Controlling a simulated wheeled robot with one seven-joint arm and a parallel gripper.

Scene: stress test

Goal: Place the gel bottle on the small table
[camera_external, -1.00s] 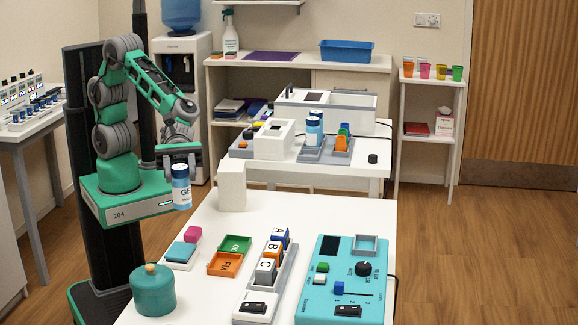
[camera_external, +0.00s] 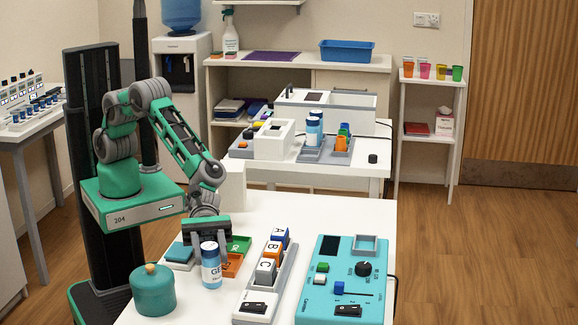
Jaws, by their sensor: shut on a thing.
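The gel bottle (camera_external: 211,268) is white and blue with a dark cap and a "GE…" label. It is upright over the near white table (camera_external: 345,215), between the teal pot and the orange tray. I cannot tell whether its base touches the tabletop. My gripper (camera_external: 208,239) is shut on the bottle's top from above; the fingers are hard to make out. Which piece of furniture is the small table is not marked.
A teal lidded pot (camera_external: 153,291) stands just left of the bottle. An orange tray (camera_external: 233,264), a green tray (camera_external: 239,244) and a lettered block rack (camera_external: 267,272) are close on its right. A turquoise control box (camera_external: 340,290) stands further right. The table's far right is clear.

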